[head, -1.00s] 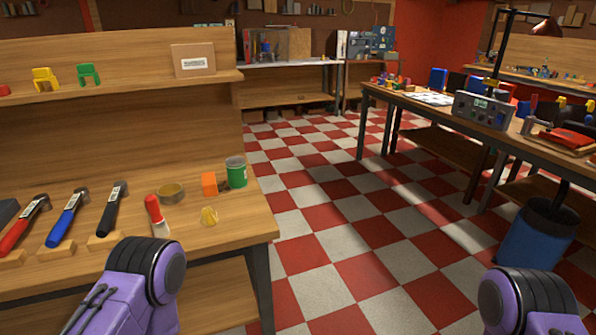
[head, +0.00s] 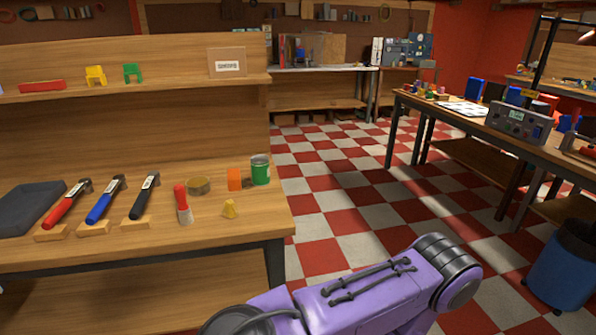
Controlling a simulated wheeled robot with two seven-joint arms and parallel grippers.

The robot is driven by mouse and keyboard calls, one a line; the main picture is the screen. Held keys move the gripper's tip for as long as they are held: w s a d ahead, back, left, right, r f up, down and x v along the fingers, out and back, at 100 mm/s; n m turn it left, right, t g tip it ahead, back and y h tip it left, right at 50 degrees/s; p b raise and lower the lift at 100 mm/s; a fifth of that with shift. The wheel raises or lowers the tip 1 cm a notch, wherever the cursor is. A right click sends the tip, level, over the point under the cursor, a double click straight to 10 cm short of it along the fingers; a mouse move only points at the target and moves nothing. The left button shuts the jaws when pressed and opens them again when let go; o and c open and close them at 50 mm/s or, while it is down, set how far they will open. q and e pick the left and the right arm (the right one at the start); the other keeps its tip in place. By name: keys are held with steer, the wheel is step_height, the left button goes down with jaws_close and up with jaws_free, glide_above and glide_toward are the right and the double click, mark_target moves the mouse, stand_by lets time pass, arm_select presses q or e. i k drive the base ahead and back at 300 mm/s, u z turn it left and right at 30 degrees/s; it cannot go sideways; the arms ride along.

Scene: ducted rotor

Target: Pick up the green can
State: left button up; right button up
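The green can (head: 260,170) stands upright on the wooden workbench (head: 150,245) at the left, near the bench's right end. An orange block (head: 234,179) is close to its left side. A purple arm link of mine crosses the bottom middle of the head view, in front of and below the bench's right corner. Neither gripper shows in the view. Nothing hides the can.
A tape roll (head: 199,186), a red-handled brush (head: 183,204) and a small yellow piece (head: 229,208) lie left of and before the can. A shelf (head: 140,89) runs above. Checkered floor is open right of the bench.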

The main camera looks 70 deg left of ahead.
mark_target(260, 164)
steer(key=i, duration=1.9)
steer(key=u, duration=2.9)
